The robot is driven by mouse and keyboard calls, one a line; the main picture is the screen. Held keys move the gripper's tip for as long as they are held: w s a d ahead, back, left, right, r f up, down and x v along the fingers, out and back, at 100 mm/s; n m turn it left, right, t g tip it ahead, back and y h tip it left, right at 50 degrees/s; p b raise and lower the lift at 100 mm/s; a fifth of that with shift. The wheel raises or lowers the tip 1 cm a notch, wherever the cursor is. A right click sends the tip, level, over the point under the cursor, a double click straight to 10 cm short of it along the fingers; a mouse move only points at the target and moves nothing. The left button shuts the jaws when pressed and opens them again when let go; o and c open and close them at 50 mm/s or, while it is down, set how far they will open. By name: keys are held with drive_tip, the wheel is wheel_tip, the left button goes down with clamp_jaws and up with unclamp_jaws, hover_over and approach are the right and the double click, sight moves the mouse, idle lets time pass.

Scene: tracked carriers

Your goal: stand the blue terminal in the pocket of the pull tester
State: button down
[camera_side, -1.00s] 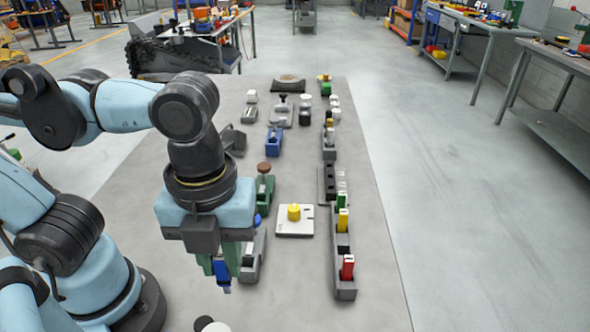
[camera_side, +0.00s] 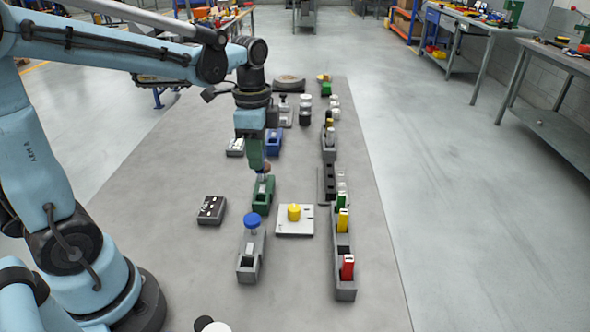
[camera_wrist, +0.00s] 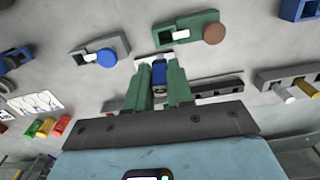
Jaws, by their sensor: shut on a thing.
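My gripper (camera_side: 257,165) is above the middle of the table, by the green fixture. In the wrist view its green fingers (camera_wrist: 158,80) are shut on the blue terminal (camera_wrist: 159,72), which has a pale end. In the side view the terminal is hidden or too small to make out. A green fixture (camera_side: 262,196) with a brown knob stands just below the gripper and shows in the wrist view (camera_wrist: 203,19). A grey fixture (camera_side: 247,262) with a blue knob stands nearer the camera. A blue fixture (camera_side: 274,143) stands farther back. I cannot tell which is the pull tester.
A long grey rack (camera_side: 344,290) holds green, yellow (camera_side: 343,221) and red (camera_side: 347,267) terminals at the right. A pale plate (camera_side: 290,229) bears a yellow cylinder. A dark box (camera_side: 212,210) lies at the left. The table is bare at the front right.

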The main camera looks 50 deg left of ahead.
drive_tip(key=shift+n, duration=0.3)
drive_tip(key=shift+w+a+f, duration=0.1)
drive_tip(key=shift+a+f, duration=0.1)
drive_tip(key=shift+f, duration=0.5)
drive_tip(key=shift+a+f, duration=0.15)
drive_tip(key=shift+f, duration=0.55)
drive_tip(key=shift+w+a+f, duration=0.1)
drive_tip(key=shift+a+f, duration=0.1)
drive_tip(key=shift+f, duration=0.5)
drive_tip(key=shift+f, duration=1.6)
idle(1.1)
drive_tip(key=shift+c, duration=2.2)
unclamp_jaws()
drive_tip(key=shift+s, duration=0.1)
drive_tip(key=shift+r, duration=0.1)
wheel_tip(320, 180, up, 7)
